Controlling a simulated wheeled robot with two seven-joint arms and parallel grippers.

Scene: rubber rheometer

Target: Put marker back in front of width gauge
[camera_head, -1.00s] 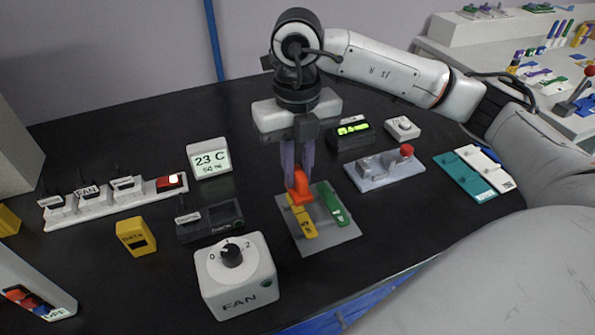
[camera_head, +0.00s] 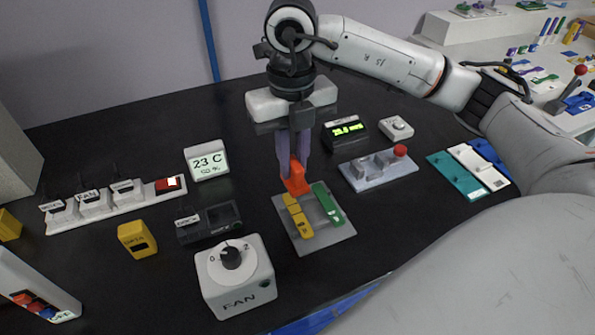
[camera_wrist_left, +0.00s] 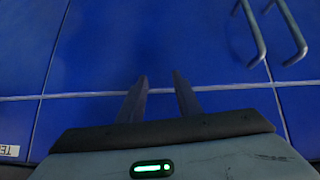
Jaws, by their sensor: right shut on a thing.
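An orange-red marker block (camera_head: 296,184) is in the head view, at the back edge of a grey plate. My right gripper (camera_head: 294,165) points down from above and is shut on its upper part. I cannot tell whether the marker touches the plate or the table. The grey plate (camera_head: 334,238) carries a yellow strip (camera_head: 298,216) and a green strip (camera_head: 328,205). A grey fixture with a red knob (camera_head: 378,172) stands to the right, possibly the width gauge, with a green-lit display (camera_head: 346,132) behind it. My left gripper (camera_wrist_left: 160,85) is open and empty before blue panels in the left wrist view.
On the black table, a white FAN dial box (camera_head: 236,282), a yellow DATA block (camera_head: 137,240), a dark tray (camera_head: 210,223) and a temperature display (camera_head: 207,160) stand left of the plate. Teal and white plates (camera_head: 455,176) lie at right. Metal handles (camera_wrist_left: 290,30) project near my left gripper.

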